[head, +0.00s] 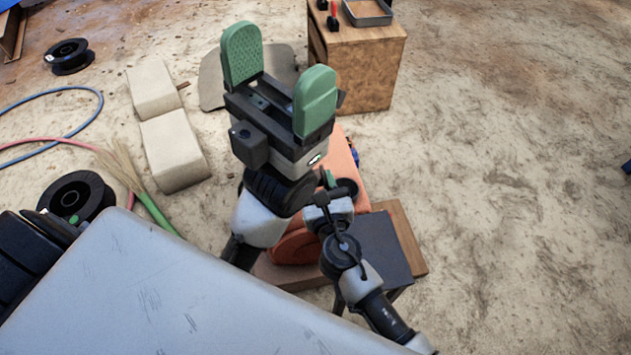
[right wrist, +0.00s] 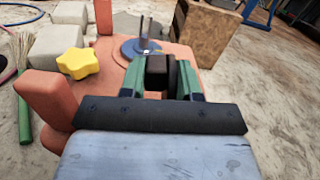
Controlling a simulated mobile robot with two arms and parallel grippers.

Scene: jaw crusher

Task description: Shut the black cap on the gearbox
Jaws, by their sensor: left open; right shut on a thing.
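The orange gearbox (head: 342,155) stands low on a wooden base, partly hidden by my arms in the head view. Its orange housing (right wrist: 105,60) fills the middle of the right wrist view. My right gripper (right wrist: 161,75) is over the gearbox, its green fingers shut on a dark piece that looks like the black cap (right wrist: 157,72). The fingers hide part of it, and I cannot tell how it sits on the gearbox. In the head view this gripper (head: 328,180) is small and partly covered. My left gripper (head: 278,77) is open and empty, raised above the gearbox.
A yellow star knob (right wrist: 78,62) and a blue disc (right wrist: 132,48) with an upright rod are on the gearbox. A wooden cabinet (head: 362,72) stands behind. Pale blocks (head: 172,150), spools (head: 68,55) and hoses lie left. The ground at right is mostly clear.

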